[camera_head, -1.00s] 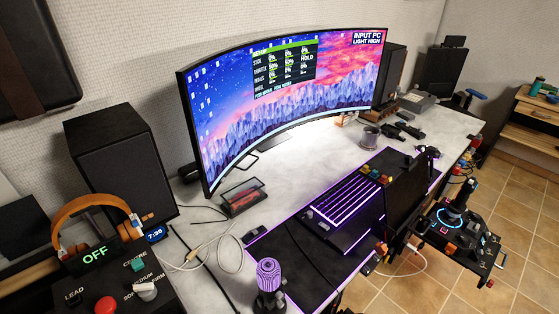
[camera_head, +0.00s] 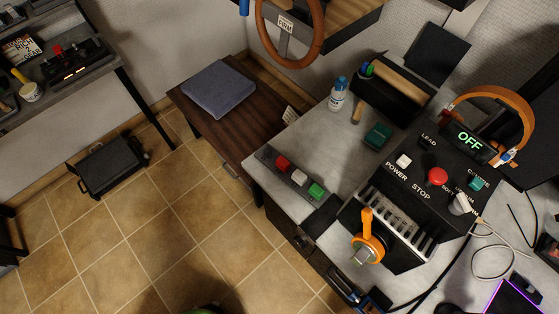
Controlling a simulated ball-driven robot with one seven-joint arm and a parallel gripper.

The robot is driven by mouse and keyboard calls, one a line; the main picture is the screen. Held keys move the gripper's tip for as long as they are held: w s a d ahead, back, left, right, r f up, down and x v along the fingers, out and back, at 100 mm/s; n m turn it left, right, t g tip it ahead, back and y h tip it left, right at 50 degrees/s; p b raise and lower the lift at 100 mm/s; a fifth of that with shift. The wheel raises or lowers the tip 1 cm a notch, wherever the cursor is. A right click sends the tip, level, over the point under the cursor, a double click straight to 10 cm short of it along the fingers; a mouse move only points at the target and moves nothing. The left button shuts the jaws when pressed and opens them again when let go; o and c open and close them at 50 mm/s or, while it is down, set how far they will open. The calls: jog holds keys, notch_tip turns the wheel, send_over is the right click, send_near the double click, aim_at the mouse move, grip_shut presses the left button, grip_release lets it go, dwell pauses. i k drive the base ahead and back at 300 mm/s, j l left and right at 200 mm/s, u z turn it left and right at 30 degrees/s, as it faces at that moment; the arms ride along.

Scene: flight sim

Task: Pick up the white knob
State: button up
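The white knob (camera_head: 461,204) sits on the right side of a black control panel (camera_head: 424,167), beside partly covered lettering. It appears upright on the panel and nothing holds it. A red round button (camera_head: 437,176) is to its left, and a teal button (camera_head: 475,184) is just above and right of it. A smaller white button (camera_head: 403,161) sits farther left on the same panel. My gripper is not in view.
An orange-handled lever (camera_head: 367,238) stands at a slotted black unit in front of the panel. An orange headset (camera_head: 489,107) and white cable (camera_head: 490,262) are near the knob. A bottle (camera_head: 338,95) stands behind. Tiled floor (camera_head: 130,240) is open at left.

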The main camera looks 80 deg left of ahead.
aim_at(298, 176)
jog(key=u, duration=1.4)
